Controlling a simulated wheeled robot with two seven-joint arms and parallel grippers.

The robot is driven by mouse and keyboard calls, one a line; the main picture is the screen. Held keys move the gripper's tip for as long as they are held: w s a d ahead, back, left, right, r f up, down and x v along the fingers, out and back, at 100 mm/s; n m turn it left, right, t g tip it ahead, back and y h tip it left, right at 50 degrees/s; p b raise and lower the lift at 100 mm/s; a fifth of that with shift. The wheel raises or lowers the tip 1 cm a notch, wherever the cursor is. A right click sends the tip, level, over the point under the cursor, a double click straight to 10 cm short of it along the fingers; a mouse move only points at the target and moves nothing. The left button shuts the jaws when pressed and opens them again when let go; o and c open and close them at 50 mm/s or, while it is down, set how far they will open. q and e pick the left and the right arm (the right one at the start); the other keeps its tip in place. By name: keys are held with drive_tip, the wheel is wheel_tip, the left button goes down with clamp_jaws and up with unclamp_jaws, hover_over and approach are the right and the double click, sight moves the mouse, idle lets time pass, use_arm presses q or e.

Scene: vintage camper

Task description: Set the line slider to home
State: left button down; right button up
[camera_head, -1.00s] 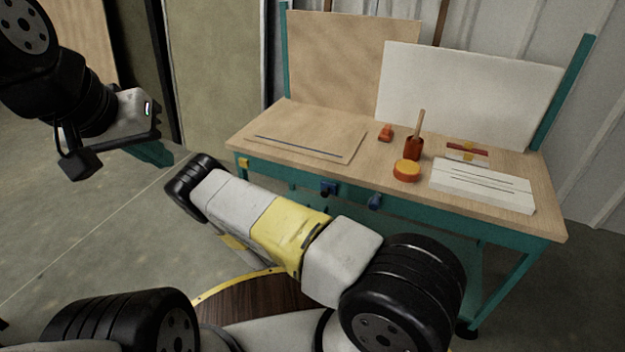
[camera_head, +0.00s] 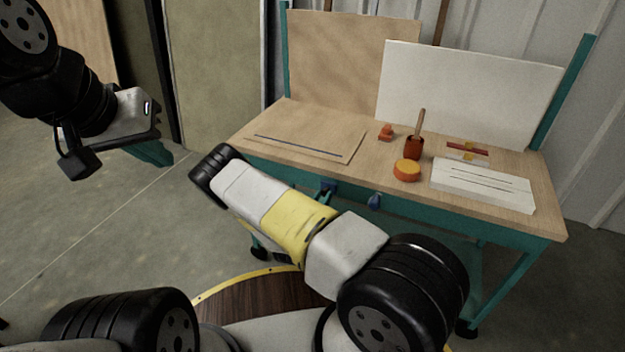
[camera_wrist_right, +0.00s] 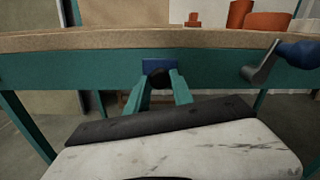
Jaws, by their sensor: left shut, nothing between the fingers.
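A blue block (camera_head: 330,185) with a black knob (camera_wrist_right: 158,78) is mounted on the bench's teal front rail; I take it for the line slider, though no label is readable. In the right wrist view, my right gripper (camera_wrist_right: 158,86) is open, its teal fingers on either side of the knob. I cannot tell whether they touch it. In the head view the right arm's wrist partly hides this area. My left gripper (camera_head: 155,154) is shut and empty, off to the left above the floor, away from the bench.
The bench top (camera_head: 385,170) overhangs just above. On it are a red-brown cup (camera_head: 414,150), an orange round container (camera_head: 407,170) and a white slab (camera_head: 480,184).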

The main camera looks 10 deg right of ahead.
clamp_jaws()
idle(1.0)
drive_tip(key=shift+a, duration=0.1)
